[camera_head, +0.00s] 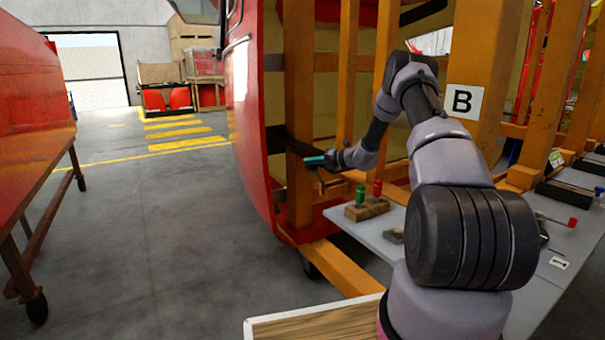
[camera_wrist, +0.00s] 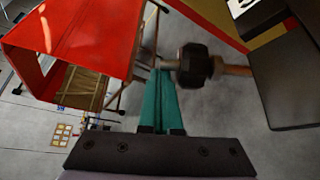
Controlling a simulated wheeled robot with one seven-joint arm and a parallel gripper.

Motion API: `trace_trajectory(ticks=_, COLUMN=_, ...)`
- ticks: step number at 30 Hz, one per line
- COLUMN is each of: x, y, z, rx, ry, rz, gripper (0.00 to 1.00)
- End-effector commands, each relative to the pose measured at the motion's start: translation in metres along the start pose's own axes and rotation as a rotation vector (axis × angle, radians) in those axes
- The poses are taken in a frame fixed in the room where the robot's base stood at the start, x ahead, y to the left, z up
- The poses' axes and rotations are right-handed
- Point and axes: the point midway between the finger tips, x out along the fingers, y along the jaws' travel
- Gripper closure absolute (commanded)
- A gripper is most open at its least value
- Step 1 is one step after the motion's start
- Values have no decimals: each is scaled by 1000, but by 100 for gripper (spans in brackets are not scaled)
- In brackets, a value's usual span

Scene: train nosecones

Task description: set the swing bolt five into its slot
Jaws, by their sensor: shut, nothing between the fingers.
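In the wrist view a swing bolt (camera_wrist: 236,70) with a dark nut (camera_wrist: 194,65) lies roughly across the picture. Its right end meets a dark block (camera_wrist: 285,80); I cannot see a slot there, nor any mark showing this is number five. My gripper (camera_wrist: 160,72) has teal fingers, closed together and empty. The fingertips are beside the bolt's left end, just left of the nut; I cannot tell whether they touch. In the head view my gripper (camera_head: 306,161) is at the edge of the red nosecone (camera_head: 249,130), by an orange post. The bolt is too small to make out clearly there.
Orange frame posts (camera_head: 346,75) stand close around my arm. A grey table (camera_head: 375,237) below holds a wooden block (camera_head: 367,209) with green and red pieces. A red shell (camera_head: 35,100) on a wheeled stand is at the left. The floor between is clear.

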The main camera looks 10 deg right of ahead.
Motion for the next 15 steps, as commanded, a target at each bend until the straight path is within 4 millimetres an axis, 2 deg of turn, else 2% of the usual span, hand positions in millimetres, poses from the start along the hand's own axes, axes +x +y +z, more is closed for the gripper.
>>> trace_trajectory(ticks=6, x=-21, y=-5, z=35, rx=172, ry=-3, rz=101, gripper=100)
trace_trajectory(ticks=15, x=-42, y=-16, z=71, rx=365, ry=-3, rz=215, gripper=100)
